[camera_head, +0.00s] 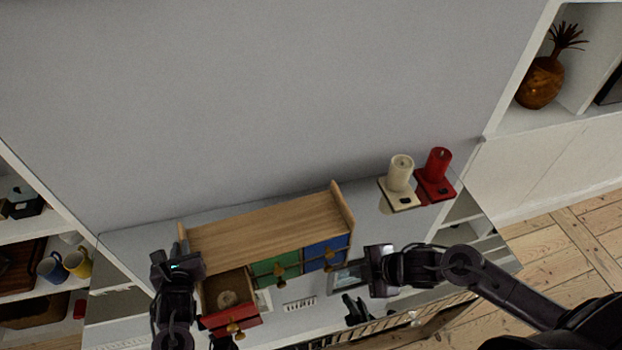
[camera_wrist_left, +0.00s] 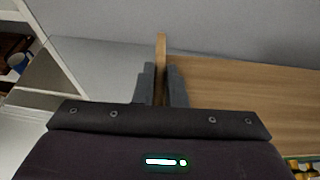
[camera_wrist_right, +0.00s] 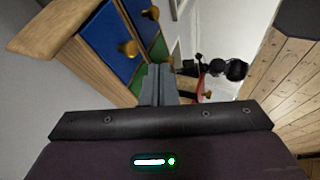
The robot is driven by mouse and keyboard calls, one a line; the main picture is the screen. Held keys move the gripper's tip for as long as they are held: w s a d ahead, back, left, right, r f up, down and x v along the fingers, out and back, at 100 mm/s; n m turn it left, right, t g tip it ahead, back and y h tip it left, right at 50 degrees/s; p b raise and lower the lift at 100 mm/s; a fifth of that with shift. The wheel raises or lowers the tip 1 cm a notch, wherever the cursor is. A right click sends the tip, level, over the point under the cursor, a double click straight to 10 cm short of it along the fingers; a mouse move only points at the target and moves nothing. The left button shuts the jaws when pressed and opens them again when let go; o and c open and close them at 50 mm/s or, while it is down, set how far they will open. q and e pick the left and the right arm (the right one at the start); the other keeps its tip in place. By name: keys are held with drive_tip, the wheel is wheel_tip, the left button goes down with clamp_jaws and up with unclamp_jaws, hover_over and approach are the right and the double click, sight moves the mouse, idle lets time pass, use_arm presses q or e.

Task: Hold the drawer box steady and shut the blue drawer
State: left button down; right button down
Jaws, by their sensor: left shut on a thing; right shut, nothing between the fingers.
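The wooden drawer box (camera_head: 262,234) stands on a grey surface against the wall. The green drawer (camera_head: 274,268) and the blue drawer (camera_head: 327,250) look about flush with the front. The blue drawer, with a brass knob, also shows in the right wrist view (camera_wrist_right: 105,38). My left gripper (camera_head: 182,254) is shut on the box's left side panel (camera_wrist_left: 161,52). My right gripper (camera_wrist_right: 158,72) is shut and empty, just in front of the blue and green drawer fronts.
Mugs (camera_head: 76,263) sit on a shelf at the left. A brown vase (camera_head: 540,82) stands in a niche at the upper right. Bare floorboards (camera_head: 580,238) lie at the right.

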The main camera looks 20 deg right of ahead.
use_arm(q)
drive_tip(key=shift+d, duration=0.1)
use_arm(e)
drive_tip(key=shift+v, duration=2.25)
use_arm(q)
drive_tip(key=c, duration=1.4)
unclamp_jaws()
drive_tip(key=shift+s, duration=0.1)
